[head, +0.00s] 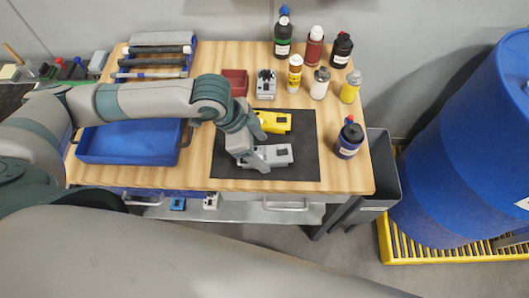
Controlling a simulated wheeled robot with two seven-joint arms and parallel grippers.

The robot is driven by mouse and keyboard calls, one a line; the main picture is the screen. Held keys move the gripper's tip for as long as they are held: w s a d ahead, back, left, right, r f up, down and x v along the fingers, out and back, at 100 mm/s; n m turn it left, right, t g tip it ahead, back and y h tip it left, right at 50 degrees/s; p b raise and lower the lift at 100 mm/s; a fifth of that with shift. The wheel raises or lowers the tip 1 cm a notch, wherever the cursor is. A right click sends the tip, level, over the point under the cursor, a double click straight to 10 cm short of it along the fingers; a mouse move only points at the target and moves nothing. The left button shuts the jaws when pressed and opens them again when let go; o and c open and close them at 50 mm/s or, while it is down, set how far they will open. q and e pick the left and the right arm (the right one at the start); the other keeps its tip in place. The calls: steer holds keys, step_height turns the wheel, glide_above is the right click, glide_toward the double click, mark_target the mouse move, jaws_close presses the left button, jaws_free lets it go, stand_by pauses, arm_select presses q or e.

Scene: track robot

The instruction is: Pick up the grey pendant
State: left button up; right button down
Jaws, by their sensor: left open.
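The grey pendant (274,154) lies on the black mat (297,173) near the front of the wooden workbench. My left gripper (259,158) is open at the left end of the grey pendant, pointing down and to the right. Its fingers overlap the pendant's left end in the picture; I cannot tell whether they touch it. The gripper hides that end of the pendant. A yellow pendant (275,122) lies on the mat just behind the grey one. My right gripper is not in view.
A blue tray (130,155) stands at the left. Several bottles stand at the back right, and a dark bottle with a blue label (349,139) stands right of the mat. A red bin (236,82) and a grey device (265,85) stand behind the mat. A blue drum (465,140) is off the bench.

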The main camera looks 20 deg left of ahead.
mark_target(262, 153)
arm_select(q)
steer(key=shift+w+d+f, duration=0.1)
steer(key=shift+d+f, duration=0.05)
steer(key=shift+f, duration=0.3)
steer(key=c, duration=1.3)
steer(key=shift+c, duration=0.2)
steer(key=shift+r, duration=0.15)
steer(key=shift+r, duration=0.55)
step_height(262, 153, up, 2)
steer(key=shift+r+b, duration=0.25)
steer(key=shift+b, duration=0.35)
steer(key=d+r+b, duration=0.2)
steer(key=d+r, duration=0.5)
steer(key=d, duration=0.4)
steer(key=shift+w+d, duration=0.25)
steer(key=shift+d, duration=0.05)
